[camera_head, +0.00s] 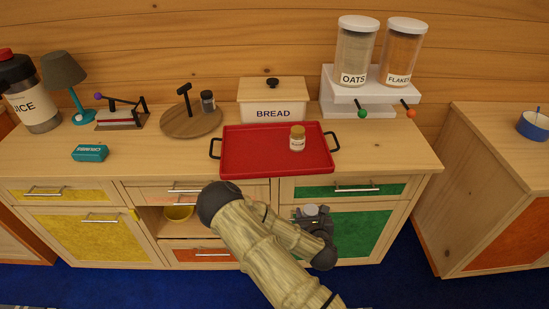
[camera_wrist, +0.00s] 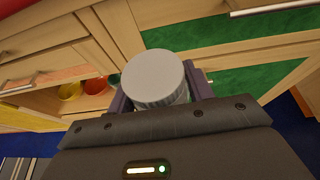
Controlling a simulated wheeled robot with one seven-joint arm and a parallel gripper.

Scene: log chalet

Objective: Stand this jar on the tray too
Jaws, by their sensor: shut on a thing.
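My gripper (camera_head: 312,212) is shut on a jar with a round grey lid (camera_wrist: 153,77). In the wrist view the jar sits between the two dark fingers (camera_wrist: 159,92), with its lid facing the camera and most of its body hidden. In the head view the gripper is low, in front of the green cabinet door, below the counter top. The red tray (camera_head: 250,158) with black handles lies on the counter, above and behind the gripper. A small jar with a tan lid and pale label (camera_head: 297,141) stands upright on the tray's right part.
A bread box (camera_head: 272,112) stands behind the tray. A round wooden board (camera_head: 183,122) with a dark-lidded jar (camera_head: 208,101) is left of it. A white stand (camera_head: 350,97) with two canisters is at the right. The tray's left and middle are clear.

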